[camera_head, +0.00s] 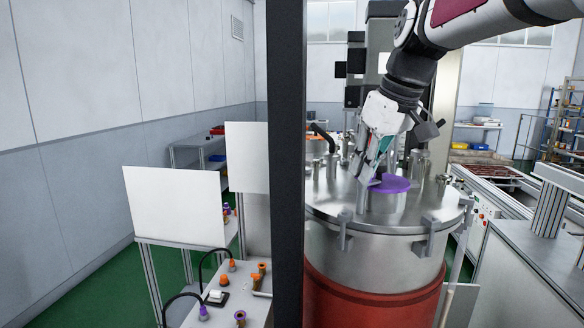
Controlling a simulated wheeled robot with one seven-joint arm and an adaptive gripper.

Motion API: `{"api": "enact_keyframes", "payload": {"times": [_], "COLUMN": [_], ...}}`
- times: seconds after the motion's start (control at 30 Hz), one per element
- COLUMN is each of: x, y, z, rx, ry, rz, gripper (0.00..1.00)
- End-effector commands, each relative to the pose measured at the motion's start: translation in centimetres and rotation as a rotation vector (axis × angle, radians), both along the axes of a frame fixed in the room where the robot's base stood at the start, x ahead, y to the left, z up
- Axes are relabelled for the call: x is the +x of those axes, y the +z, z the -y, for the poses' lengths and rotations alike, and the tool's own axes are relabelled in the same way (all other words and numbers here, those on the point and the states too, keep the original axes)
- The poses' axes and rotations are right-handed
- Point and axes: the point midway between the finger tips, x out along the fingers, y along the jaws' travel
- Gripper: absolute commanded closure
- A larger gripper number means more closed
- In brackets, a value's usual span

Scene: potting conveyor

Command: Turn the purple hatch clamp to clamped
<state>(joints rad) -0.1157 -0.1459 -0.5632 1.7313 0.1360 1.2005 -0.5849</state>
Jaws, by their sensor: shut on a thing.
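The purple hatch clamp (391,184) sits on top of a short metal neck (386,202) on the lid of a large steel vessel. My gripper (364,183) reaches down from the upper right, with its fingertips at the left edge of the purple part. It is shut on the clamp there. The fingers hide part of the clamp's left side, and I cannot tell its exact turn angle.
The vessel lid (330,199) carries several metal fittings, and edge clamps (424,235) sit on its rim. A dark upright post (287,150) stands left of the vessel. White panels (175,207) and a bench (225,305) with small purple and orange parts are at left.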

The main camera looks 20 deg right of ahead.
Motion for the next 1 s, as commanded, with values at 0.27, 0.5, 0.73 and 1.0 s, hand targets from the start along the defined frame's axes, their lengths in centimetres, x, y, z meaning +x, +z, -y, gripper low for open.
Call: {"api": "enact_keyframes", "payload": {"times": [0.27,0.5,0.73,1.0], "x": [0.04,0.0,0.0,0.0], "y": [0.04,0.08,0.08,0.05], "z": [0.1,0.11,0.11,0.1], "rx": [0.0,-0.001,-0.001,-0.001], "ry": [0.077,0.092,0.091,0.091], "rz": [0.001,0.001,0.001,0.0], "gripper": [1.0,1.0,1.0,0.71]}}
